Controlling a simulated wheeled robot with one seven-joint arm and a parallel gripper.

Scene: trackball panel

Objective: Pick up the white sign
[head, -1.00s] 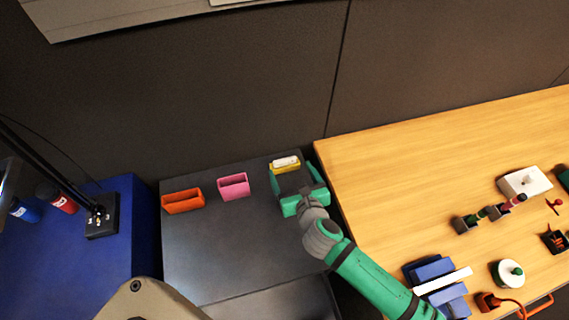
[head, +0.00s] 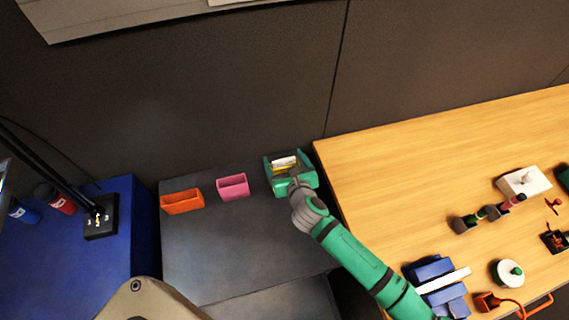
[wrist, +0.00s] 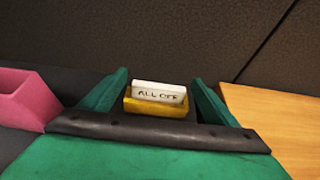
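The white sign (wrist: 159,93), a small block lettered "ALL OFF", stands in a yellow holder (wrist: 152,107). In the head view the sign (head: 284,161) shows at the back right of the dark table, partly hidden by my gripper. My green gripper (head: 285,158) is open, with one finger on each side of the sign and holder. In the wrist view the fingers (wrist: 161,84) stand left and right of the sign with gaps between.
A pink holder (head: 233,186) and an orange holder (head: 182,201) stand to the left on the dark table (head: 235,245). A dark wall (head: 200,100) rises behind. The wooden table (head: 400,170) with several devices lies to the right.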

